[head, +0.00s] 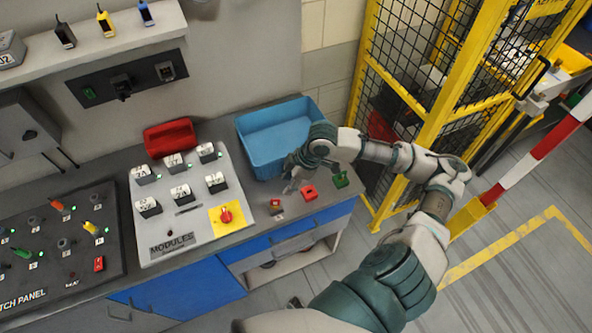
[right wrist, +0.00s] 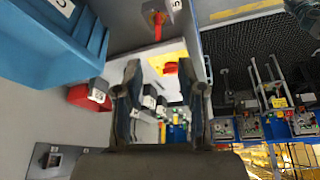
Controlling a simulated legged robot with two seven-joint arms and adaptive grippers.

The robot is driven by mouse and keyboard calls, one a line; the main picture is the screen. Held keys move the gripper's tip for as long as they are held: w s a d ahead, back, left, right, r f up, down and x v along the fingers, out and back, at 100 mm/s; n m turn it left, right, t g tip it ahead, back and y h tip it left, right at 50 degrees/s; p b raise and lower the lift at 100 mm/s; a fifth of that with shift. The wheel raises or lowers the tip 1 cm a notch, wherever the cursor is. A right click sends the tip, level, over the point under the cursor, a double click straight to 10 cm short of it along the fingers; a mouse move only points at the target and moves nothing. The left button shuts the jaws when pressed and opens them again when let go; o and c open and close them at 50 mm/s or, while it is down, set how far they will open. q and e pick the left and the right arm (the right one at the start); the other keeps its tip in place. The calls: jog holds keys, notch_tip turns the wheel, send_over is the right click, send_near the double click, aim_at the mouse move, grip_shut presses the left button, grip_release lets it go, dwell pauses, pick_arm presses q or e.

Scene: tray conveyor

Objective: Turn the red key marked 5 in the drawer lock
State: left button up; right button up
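A small brown-grey block with a red part (head: 276,206) sits on the counter's front edge in the head view. In the right wrist view, a grey block (right wrist: 152,12) with a label that seems to read 5 has a red stem (right wrist: 158,30), which looks like the red key. My right gripper (head: 291,178) is above the counter beside the blue bin, behind and right of the brown-grey block. In the right wrist view its two fingers (right wrist: 163,92) stand apart with nothing between them, clear of the red stem. My left gripper does not show.
A blue bin (head: 246,148) stands behind my right gripper. A red block (head: 308,192) and a green block (head: 340,179) lie along the counter's front right edge. The modules panel (head: 205,232) with a red knob (head: 226,215) is to the left. A yellow mesh fence (head: 398,85) stands at right.

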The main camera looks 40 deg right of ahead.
aim_at(275, 200)
jog(key=x, duration=1.2)
jog(key=shift+w+d, duration=0.15)
jog(key=shift+d, duration=0.05)
jog(key=shift+w+a+f, duration=0.15)
jog(key=shift+a+f, duration=0.15)
jog(key=shift+f, duration=0.3)
jog(key=shift+d, duration=0.1)
jog(key=shift+d, duration=0.15)
grip_shut()
